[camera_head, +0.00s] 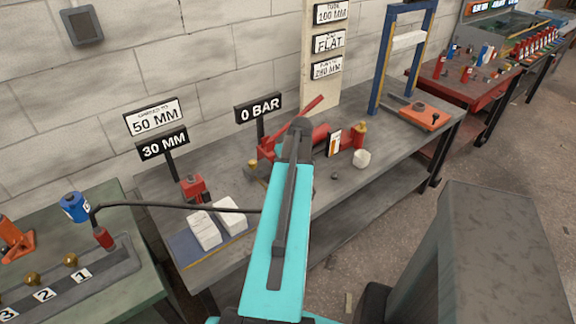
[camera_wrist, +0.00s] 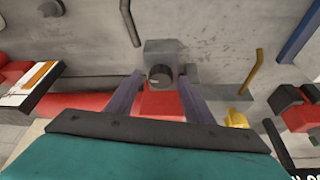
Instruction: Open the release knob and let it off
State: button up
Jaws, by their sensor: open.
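A hand pump with a red body (camera_head: 320,136) and a raised red lever (camera_head: 308,112) lies on the bench behind my arm. In the wrist view a dark round knob (camera_wrist: 160,76) stands in front of a grey block at the end of the red pump part; I take it for the release knob. My gripper (camera_wrist: 160,92) is open, with one finger on each side of the knob. I cannot tell whether the fingers touch it. In the head view my arm hides the knob and the fingertips. A sign (camera_head: 259,108) behind the pump reads 0 BAR.
A brass fitting (camera_wrist: 236,118) sits beside the pump. A small red jack (camera_head: 194,187) and white blocks (camera_head: 204,229) stand left on the bench (camera_head: 215,80). A black hose runs to the left table. A blue press frame (camera_head: 382,62) stands at the back right.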

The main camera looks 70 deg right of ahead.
jog(key=shift+r, duration=0.15)
jog(key=b+v, duration=0.2)
jog(key=v, duration=1.1)
jog(key=shift+r, duration=0.25)
jog(key=shift+s+a, duration=0.15)
jog(key=shift+s, duration=0.1)
dwell(0.5)
